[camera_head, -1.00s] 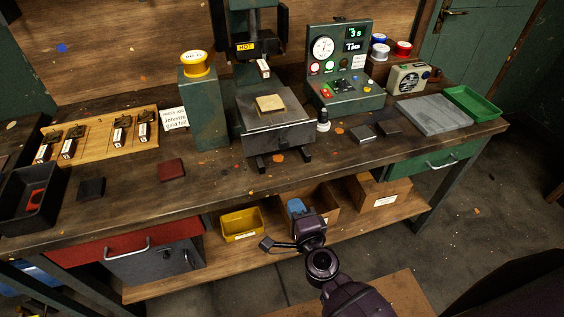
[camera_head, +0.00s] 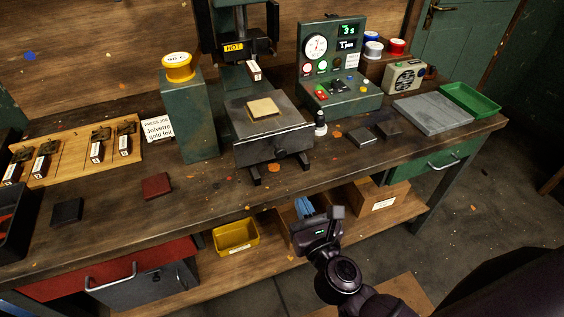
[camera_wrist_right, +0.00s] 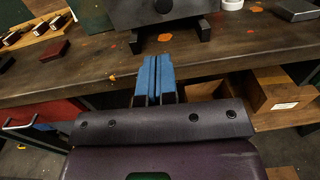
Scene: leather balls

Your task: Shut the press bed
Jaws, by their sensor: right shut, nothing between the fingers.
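The press bed (camera_head: 270,146) is a dark grey block with a round knob (camera_head: 280,153) on its front face. It sticks out toward me on dark rails, in front of the press head (camera_head: 240,47) with its HOT label. A tan square piece (camera_head: 263,108) lies on its top. In the right wrist view, the bed's front (camera_wrist_right: 150,12) and dark knob show at the top edge. My right gripper (camera_head: 304,206) is shut and empty, with blue fingertips. It is in front of the bench edge, below the bed and apart from it. The blue fingers (camera_wrist_right: 153,78) point toward the bench. My left gripper is not in view.
A green post with a yellow spool (camera_head: 178,67) stands left of the bed. A control box (camera_head: 340,75) and a small white-capped bottle (camera_head: 320,122) stand right of it. Dark blocks (camera_head: 361,138) lie farther right. The lower shelf holds a yellow bin (camera_head: 236,237).

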